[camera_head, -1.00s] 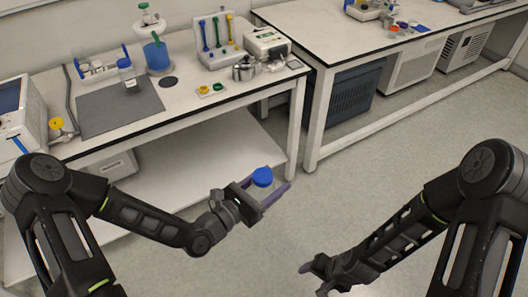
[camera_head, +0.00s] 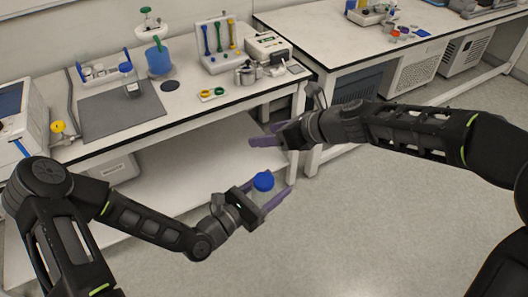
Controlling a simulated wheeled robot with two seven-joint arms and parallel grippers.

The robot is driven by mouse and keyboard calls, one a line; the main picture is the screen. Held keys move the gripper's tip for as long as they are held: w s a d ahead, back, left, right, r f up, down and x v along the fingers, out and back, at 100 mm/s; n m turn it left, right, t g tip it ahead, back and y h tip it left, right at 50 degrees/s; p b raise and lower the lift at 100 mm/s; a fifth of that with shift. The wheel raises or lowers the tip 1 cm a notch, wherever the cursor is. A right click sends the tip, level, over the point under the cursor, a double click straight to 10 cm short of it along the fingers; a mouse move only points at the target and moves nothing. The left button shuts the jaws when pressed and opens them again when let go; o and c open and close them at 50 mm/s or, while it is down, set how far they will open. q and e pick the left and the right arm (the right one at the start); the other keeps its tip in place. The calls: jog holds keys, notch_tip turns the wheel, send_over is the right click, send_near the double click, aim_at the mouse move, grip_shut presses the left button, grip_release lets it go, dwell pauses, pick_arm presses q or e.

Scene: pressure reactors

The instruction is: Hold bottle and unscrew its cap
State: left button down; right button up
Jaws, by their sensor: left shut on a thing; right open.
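A bottle with a blue cap (camera_head: 263,181) is held in my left gripper (camera_head: 264,197), in front of the near table. The gripper is shut on it, and the bottle's body below the cap is mostly hidden by the fingers. My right gripper (camera_head: 266,140) is open and empty, above the blue cap and apart from it, with its purple fingers pointing left.
The near white table (camera_head: 190,120) carries a grey mat (camera_head: 105,112) with a clear blue-capped bottle (camera_head: 130,80). A blue container (camera_head: 158,60), a rack of coloured tools (camera_head: 215,45) and small instruments stand behind. A second table (camera_head: 320,45) is at the right. Open floor lies below.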

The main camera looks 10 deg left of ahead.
jog(key=s+a+r+m+g+y, duration=0.1)
jog(key=s+a+r+g+y, duration=0.2)
jog(key=a+r, duration=0.5)
jog(key=s+d+f+h, duration=0.1)
jog(key=d+f+h, duration=0.1)
jog(key=h, duration=0.2)
jog(key=s+d+f+n+g+h, duration=0.1)
jog(key=s+d+f+h, duration=0.1)
jog(key=h, duration=0.2)
jog(key=s+d+f+n+g+h, duration=0.1)
jog(key=s+d+f+h, duration=0.1)
jog(key=d+h, duration=0.1)
jog(key=shift+s+f+h, duration=0.1)
jog(key=shift+f+h, duration=0.15)
jog(key=shift+h, duration=0.35)
jog(key=shift+d+r+h, duration=0.2)
jog(key=shift+d+h, duration=0.1)
jog(key=shift+d, duration=0.15)
jog(key=shift+f, duration=0.1)
